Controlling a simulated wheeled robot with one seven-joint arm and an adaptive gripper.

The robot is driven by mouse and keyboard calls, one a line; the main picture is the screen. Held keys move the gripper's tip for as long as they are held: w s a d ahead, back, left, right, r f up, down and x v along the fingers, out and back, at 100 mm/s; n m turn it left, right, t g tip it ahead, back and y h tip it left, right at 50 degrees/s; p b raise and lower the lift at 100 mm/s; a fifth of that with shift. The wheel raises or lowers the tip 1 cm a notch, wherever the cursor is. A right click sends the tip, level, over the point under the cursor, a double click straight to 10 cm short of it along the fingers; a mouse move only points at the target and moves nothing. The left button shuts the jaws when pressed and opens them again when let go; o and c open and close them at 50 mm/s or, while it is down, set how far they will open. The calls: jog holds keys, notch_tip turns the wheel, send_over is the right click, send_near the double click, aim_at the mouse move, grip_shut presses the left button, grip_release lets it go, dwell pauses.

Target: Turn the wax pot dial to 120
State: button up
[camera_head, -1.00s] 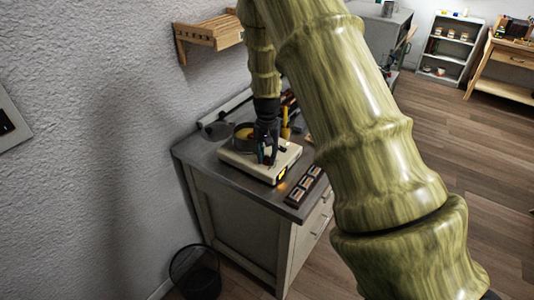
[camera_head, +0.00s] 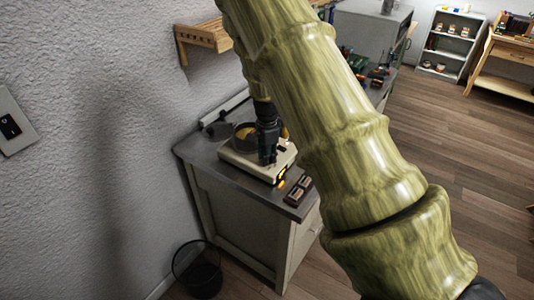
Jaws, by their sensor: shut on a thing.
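The wax pot (camera_head: 243,134) is a dark round pot with yellow wax in it. It sits on a cream base unit (camera_head: 243,162) with a lit amber display (camera_head: 282,172) on its front right side. My gripper (camera_head: 267,160) points down onto the top of the base, just right of the pot, with its fingers together. The dial is hidden under the fingers, where the gripper appears shut on it. The number on the dial and on the display is too small to read.
The unit stands on a grey-topped cabinet (camera_head: 203,152) against the wall. A dark tray with light blocks (camera_head: 298,190) lies at its front right. A wire bin (camera_head: 197,268) stands on the floor below. A wooden wall shelf (camera_head: 203,38) hangs above.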

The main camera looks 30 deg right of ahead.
jog(key=m+p, duration=0.1)
jog(key=m, duration=0.1)
jog(key=m+p, duration=0.1)
jog(key=m, duration=0.2)
jog(key=shift+d+r+m, duration=0.1)
jog(key=shift+r+m, duration=0.1)
jog(key=shift+m, duration=0.1)
jog(key=m+p, duration=0.1)
jog(key=m, duration=0.4)
jog(key=shift+w+m+p, duration=0.1)
jog(key=shift+m+p, duration=0.2)
jog(key=shift+p, duration=0.05)
jog(key=o, duration=1.1)
jog(key=shift+f, duration=0.15)
jog(key=shift+c, duration=0.2)
notch_tip(320, 180, up, 12)
